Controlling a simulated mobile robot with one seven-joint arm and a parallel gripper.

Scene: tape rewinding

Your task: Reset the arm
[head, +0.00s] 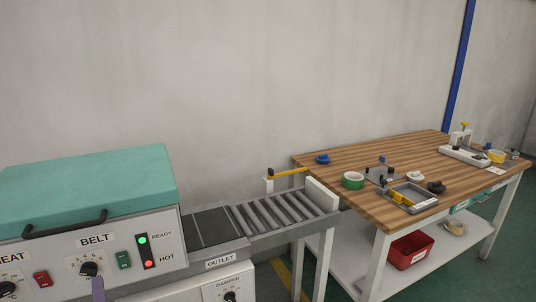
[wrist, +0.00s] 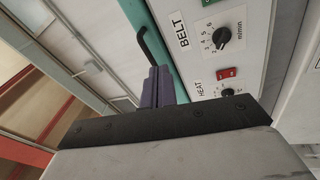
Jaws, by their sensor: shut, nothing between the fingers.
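My gripper (wrist: 158,86) shows in the wrist view with its two purple fingers together and nothing between them. The fingers point toward the front of the machine, near its black handle (wrist: 152,50) and the teal lid. The rest of my arm is out of the head view. I cannot tell the exact gap between the fingers and the panel.
The machine with a teal lid (head: 90,185) fills the lower left. Its roller outlet (head: 283,210) leads toward a wooden table (head: 350,153) holding a green tape roll (head: 353,180), a grey tray (head: 416,194) and small parts. A red bin (head: 410,251) sits on the lower shelf.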

